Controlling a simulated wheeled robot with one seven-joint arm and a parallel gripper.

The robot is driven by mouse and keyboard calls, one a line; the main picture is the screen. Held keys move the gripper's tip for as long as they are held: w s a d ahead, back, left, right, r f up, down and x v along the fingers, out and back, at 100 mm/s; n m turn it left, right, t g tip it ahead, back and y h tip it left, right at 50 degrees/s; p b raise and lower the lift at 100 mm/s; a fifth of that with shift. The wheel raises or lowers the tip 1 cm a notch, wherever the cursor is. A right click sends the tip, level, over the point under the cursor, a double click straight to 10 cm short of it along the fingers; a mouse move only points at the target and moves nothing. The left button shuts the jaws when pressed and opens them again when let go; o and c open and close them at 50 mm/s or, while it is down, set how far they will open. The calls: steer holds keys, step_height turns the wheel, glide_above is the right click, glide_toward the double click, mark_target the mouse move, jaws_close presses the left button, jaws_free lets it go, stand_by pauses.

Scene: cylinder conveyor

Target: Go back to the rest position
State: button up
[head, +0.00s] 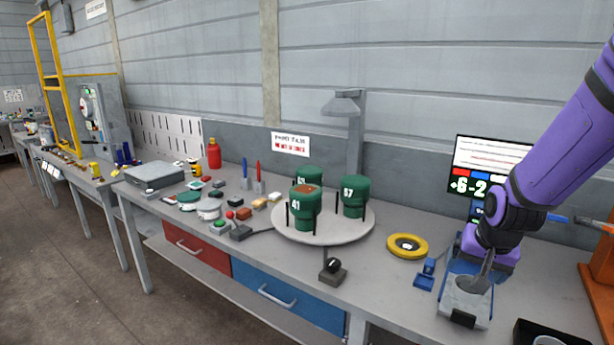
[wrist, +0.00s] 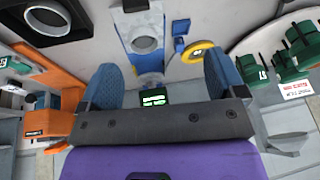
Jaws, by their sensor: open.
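My gripper (head: 486,268) is at the right of the head view, at the end of the purple arm, above a grey-and-blue fixture (head: 462,312) with a round opening. In the wrist view my gripper (wrist: 162,72) shows two blue fingers wide apart with nothing held between them. The fixture (wrist: 126,42) lies beyond the fingertips there, and its round opening looks empty. Green cylinders, two of them numbered 41 (head: 304,215) and 67 (head: 355,196), stand on a round pale plate (head: 335,238). A third is partly hidden behind 41.
A yellow ring (head: 407,246) and a small blue device (head: 425,277) lie left of the fixture. A screen (head: 490,160) stands behind my arm. A black tray (head: 550,334) and an orange stand (head: 597,272) are at the right. Small items crowd the bench's left part.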

steer(key=s+a+r+n, duration=0.2)
steer(key=s+r, duration=0.7)
steer(key=s, duration=0.1)
steer(key=s+a+r+n+t, duration=0.1)
steer(key=s+a+r+n, duration=0.1)
steer(key=s+r, duration=0.8)
steer(key=shift+s+a+n+y, duration=0.15)
steer(key=shift+s+n+y, duration=0.15)
steer(key=shift+n, duration=0.3)
